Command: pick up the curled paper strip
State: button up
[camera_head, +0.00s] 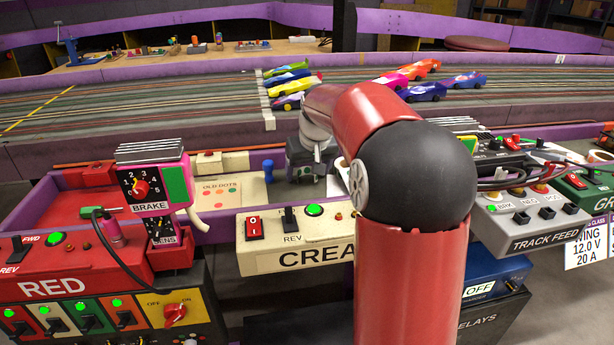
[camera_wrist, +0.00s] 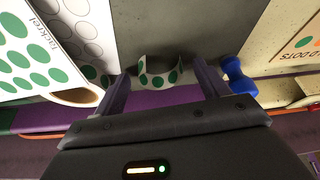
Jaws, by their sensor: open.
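The curled paper strip (camera_wrist: 160,73), white with green dots, shows in the wrist view on a grey surface at the edge of a purple rail. It bends into a curve. My gripper (camera_wrist: 160,68) is open, with one finger to the left of the strip and one to the right. A gap shows on each side, and I see no contact. How far the fingertips are above the surface is hard to tell.
A blue peg-like object (camera_wrist: 236,77) stands just right of the right finger. Sheets of green dots (camera_wrist: 28,60) lie to the left, one with a curled edge. An "OLD DOTS" card (camera_head: 220,193) lies left of my gripper. Control boxes and the car track (camera_head: 150,105) surround the area.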

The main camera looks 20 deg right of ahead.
jog(key=shift+f, duration=0.1)
jog(key=c, duration=1.1)
